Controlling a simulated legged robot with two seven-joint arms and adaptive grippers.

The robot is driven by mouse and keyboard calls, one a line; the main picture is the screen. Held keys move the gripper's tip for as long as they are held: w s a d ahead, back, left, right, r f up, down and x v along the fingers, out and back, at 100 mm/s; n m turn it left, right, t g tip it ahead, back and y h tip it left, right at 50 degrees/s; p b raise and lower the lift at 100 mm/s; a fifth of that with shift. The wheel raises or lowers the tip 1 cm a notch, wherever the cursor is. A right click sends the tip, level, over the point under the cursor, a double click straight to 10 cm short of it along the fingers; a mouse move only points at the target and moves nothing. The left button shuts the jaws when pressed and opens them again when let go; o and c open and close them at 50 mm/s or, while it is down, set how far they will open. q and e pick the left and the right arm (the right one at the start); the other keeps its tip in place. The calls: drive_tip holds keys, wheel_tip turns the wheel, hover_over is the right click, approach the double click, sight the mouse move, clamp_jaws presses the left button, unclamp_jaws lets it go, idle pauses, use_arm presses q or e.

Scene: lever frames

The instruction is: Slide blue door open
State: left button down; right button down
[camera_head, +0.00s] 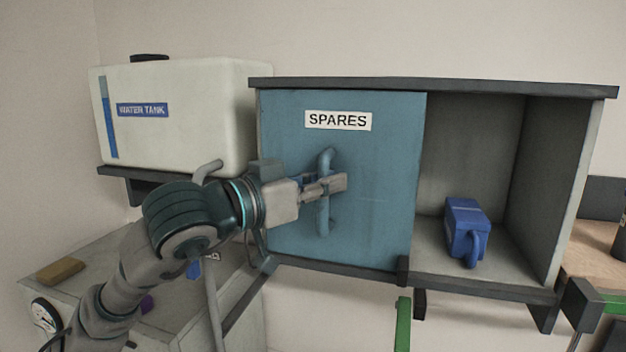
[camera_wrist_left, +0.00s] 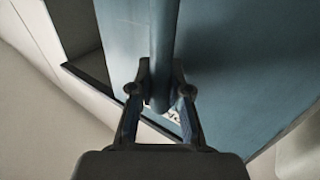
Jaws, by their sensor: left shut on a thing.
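The blue door (camera_head: 385,150) with a "SPARES" label covers the left half of a grey wall cabinet (camera_head: 430,86). Its vertical blue handle (camera_head: 325,160) stands out from the door's middle. My left gripper (camera_head: 335,184) is at the handle, its fingers shut on it. In the left wrist view the two fingers (camera_wrist_left: 160,92) press on both sides of the handle (camera_wrist_left: 163,45), with the blue door (camera_wrist_left: 235,60) behind. The right half of the cabinet is uncovered. My right gripper is not in view.
A blue jug-like container (camera_head: 466,230) sits on the cabinet floor in the open right half. A white water tank (camera_head: 180,115) stands on a shelf to the left. Below is a grey surface with a tan block (camera_head: 61,271) and a gauge (camera_head: 45,316). A wooden surface (camera_head: 600,262) lies at the right.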

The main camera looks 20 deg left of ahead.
use_arm(q)
drive_tip(key=d+p, duration=0.2)
drive_tip(key=d, duration=1.9)
drive_tip(key=shift+s+d, duration=0.35)
drive_tip(key=shift+s, duration=0.1)
drive_tip(key=c, duration=1.4)
unclamp_jaws()
drive_tip(key=shift+o, duration=0.2)
drive_tip(key=shift+s, duration=0.15)
